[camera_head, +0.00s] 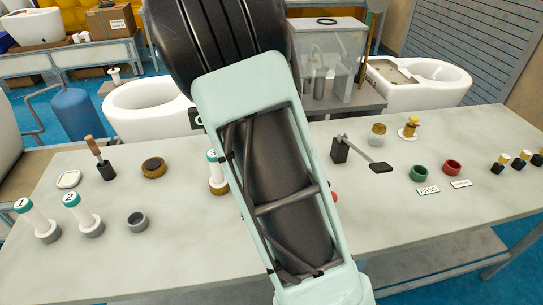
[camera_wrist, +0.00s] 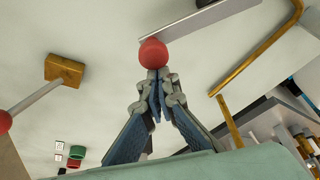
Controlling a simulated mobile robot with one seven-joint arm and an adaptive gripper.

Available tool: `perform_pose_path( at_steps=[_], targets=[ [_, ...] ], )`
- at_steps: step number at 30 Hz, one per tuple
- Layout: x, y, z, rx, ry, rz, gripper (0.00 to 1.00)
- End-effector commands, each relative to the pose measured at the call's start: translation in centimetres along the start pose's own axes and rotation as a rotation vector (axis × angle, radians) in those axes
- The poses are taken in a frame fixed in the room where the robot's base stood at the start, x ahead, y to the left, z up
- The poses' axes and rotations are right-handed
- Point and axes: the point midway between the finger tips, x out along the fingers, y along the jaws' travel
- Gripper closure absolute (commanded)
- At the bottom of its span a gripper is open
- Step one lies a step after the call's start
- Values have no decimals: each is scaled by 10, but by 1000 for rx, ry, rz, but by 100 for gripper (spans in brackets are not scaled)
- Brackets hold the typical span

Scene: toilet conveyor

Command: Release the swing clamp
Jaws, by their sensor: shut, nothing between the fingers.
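In the wrist view my gripper (camera_wrist: 156,92) is shut with nothing between its fingers. A red ball knob (camera_wrist: 153,53) is right at the fingertips, on the end of a pale grey bar (camera_wrist: 195,20); I cannot tell whether they touch. A second red ball (camera_wrist: 4,121) ends a rod from a brass block (camera_wrist: 65,69) at the left. I cannot tell which of these is the swing clamp's handle. In the head view my arm hides the gripper and most of this spot; a bit of red (camera_head: 334,196) shows beside the arm.
A dark post with a lever (camera_head: 340,150) stands right of my arm on the worktable (camera_head: 420,240). Numbered white cylinders (camera_head: 80,212) stand at the left. Brass bars (camera_wrist: 258,48) are near the gripper.

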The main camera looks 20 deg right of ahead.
Motion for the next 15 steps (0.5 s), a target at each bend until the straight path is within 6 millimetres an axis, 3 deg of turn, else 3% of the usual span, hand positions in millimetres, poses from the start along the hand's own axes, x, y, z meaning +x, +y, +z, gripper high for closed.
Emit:
perform_pose_path(
  at_steps=[9,15],
  targets=[
    [-10,6,22,241,0,92,100],
    [-12,7,31,303,-2,111,100]
  ],
)
